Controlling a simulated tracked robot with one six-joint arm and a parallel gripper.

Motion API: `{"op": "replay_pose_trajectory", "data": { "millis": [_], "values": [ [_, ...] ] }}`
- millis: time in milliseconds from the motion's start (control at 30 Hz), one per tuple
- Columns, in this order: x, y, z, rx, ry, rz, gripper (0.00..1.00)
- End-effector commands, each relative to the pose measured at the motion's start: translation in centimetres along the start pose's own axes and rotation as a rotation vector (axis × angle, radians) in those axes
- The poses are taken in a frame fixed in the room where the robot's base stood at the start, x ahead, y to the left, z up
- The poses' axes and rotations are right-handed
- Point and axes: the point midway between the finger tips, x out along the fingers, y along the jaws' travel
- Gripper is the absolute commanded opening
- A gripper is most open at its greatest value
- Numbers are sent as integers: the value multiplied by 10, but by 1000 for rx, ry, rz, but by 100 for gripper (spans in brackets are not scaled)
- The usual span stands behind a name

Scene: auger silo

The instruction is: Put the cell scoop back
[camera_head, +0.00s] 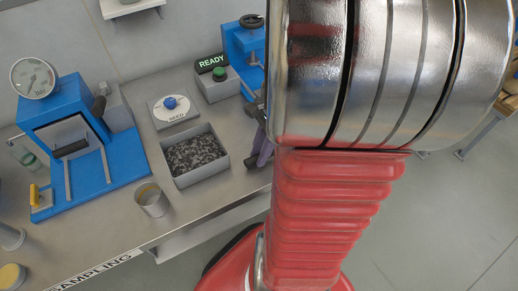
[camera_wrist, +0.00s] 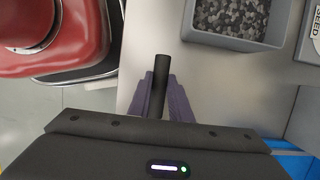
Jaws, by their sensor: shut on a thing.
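My gripper (camera_wrist: 162,85) has purple fingers closed on a black cylindrical handle (camera_wrist: 160,65), which looks like that of the cell scoop. The handle lies between the fingers over the grey bench in the wrist view; no scoop bowl shows. In the head view my gripper (camera_head: 263,148) is at the right of the grey bin, mostly hidden behind my arm, and the scoop cannot be made out there. The grey bin (camera_head: 202,181) holds dark grey granules; it also shows at the top of the wrist view (camera_wrist: 233,42).
The bench (camera_head: 200,209) has a blue press with a gauge (camera_head: 78,137) on the left, a metal cup (camera_head: 152,199) in front, and a blue-knobbed panel (camera_head: 173,108) behind the bin. A READY box (camera_head: 216,80) and another blue device (camera_head: 240,48) stand at the back.

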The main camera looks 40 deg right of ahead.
Motion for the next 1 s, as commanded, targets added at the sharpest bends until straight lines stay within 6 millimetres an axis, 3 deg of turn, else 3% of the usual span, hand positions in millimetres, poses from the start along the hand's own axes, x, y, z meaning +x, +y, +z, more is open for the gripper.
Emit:
{"op": "replay_pose_trajectory", "data": {
  "millis": [33, 67, 300, 667, 1000],
  "values": [
    [1, 0, 0, 0, -1, 1, 0],
    [2, 0, 0, 0, -1, 1, 19],
    [1, 0, 0, 0, 0, 0, 36],
    [-2, 0, 0, -1, 0, 0, 37],
    [-44, -1, 0, -1, 3, -4, 37]
  ]
}}
